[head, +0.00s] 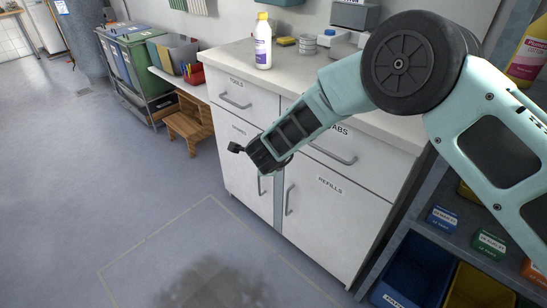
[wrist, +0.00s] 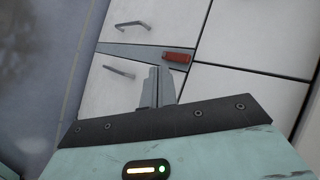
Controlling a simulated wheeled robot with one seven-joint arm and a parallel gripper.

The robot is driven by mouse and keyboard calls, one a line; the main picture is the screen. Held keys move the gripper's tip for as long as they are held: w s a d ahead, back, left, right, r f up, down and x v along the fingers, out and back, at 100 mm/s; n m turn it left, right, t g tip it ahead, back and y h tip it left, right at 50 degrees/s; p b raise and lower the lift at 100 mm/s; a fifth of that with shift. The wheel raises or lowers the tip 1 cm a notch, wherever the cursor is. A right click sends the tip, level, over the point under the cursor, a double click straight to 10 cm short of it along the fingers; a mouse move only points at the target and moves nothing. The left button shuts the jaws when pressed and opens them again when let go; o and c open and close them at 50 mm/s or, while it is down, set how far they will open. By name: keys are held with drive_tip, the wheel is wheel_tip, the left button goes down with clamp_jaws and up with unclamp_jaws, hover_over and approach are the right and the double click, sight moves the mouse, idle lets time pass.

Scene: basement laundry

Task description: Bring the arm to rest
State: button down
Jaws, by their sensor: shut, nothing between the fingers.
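My arm reaches across the front of the white cabinet (head: 245,130) from the right in the head view. My gripper (head: 266,160) is at its lower left end, in front of the cabinet's drawers and doors. In the wrist view my gripper (wrist: 158,72) has its two grey fingers together with nothing between them. The fingers point at the cabinet fronts, where two handles show. The fingertips are hard to make out in the head view.
A red piece (wrist: 179,57) shows beside a grey wedge between cabinet fronts; I cannot tell what it is. A white bottle (head: 263,42) stands on the countertop. A wooden step stool (head: 188,122) stands left. Shelf bins (head: 412,270) are at right. A dark patch (head: 215,285) marks the floor.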

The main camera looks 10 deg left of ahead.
drive_tip(key=s+d+r+n+g+y+p, duration=0.1)
drive_tip(key=s+r+n+g+y+p, duration=0.15)
drive_tip(key=s+r+n, duration=0.7)
drive_tip(key=s+d+r+n+g+y+p, duration=0.1)
drive_tip(key=s+r+n+g+y+p, duration=0.2)
drive_tip(key=s+r, duration=0.75)
drive_tip(key=s+d+r+n+g+h+p, duration=0.2)
drive_tip(key=s+d+r+n, duration=0.3)
drive_tip(key=s+d, duration=0.4)
drive_tip(key=s+d+r+n+g+h+p, duration=0.1)
drive_tip(key=s+d+r+n+h+p, duration=0.2)
drive_tip(key=s+d, duration=0.6)
drive_tip(key=d+r+n+h, duration=0.2)
drive_tip(key=d+n, duration=0.1)
drive_tip(key=d, duration=0.3)
drive_tip(key=shift+s+d+r+g, duration=0.15)
drive_tip(key=shift+r+g, duration=0.2)
drive_tip(key=shift+r, duration=0.05)
